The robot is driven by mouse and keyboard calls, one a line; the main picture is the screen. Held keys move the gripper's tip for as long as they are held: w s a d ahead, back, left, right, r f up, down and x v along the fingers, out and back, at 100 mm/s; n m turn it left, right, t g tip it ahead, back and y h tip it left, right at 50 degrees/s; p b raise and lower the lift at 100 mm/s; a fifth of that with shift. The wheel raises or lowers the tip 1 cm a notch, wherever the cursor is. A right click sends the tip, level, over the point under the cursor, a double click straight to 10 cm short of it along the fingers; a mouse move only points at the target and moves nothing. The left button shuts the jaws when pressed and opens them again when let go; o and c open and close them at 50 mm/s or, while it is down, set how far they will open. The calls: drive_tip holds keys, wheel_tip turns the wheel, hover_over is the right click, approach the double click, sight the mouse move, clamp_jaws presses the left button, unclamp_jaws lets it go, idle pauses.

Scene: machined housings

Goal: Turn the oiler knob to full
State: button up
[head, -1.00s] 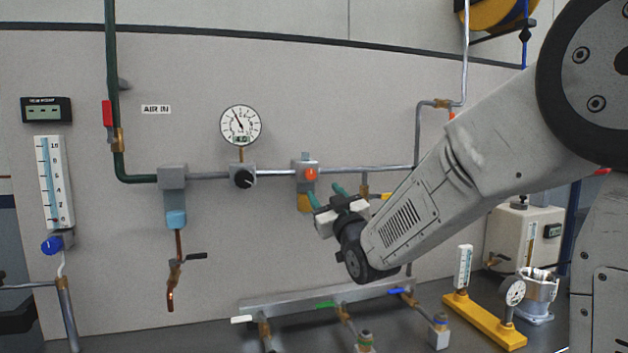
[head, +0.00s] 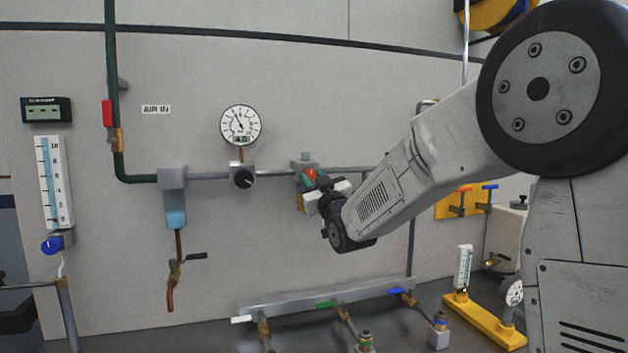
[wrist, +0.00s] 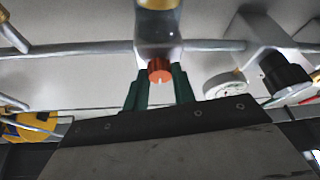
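The oiler knob is orange-red and round (head: 310,174), on the front of the oiler, the third unit along the air pipe; it also shows in the wrist view (wrist: 160,72), with a pale slot mark in its lower edge. My gripper (wrist: 160,82) has its two green fingers on either side of the knob, one left and one right. The fingers look apart, with the knob between them; firm contact is not clear. In the head view my gripper (head: 312,180) partly covers the oiler and knob. The oiler's scale, if any, is not readable.
A grey regulator with a black knob (head: 243,178) and a round gauge (head: 240,125) stand left of the oiler on the pipe. A filter with a blue bowl (head: 175,218) is farther left. A manifold with several valves (head: 330,300) lies below.

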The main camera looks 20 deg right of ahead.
drive_tip(key=c, duration=0.3)
drive_tip(key=shift+c, duration=0.2)
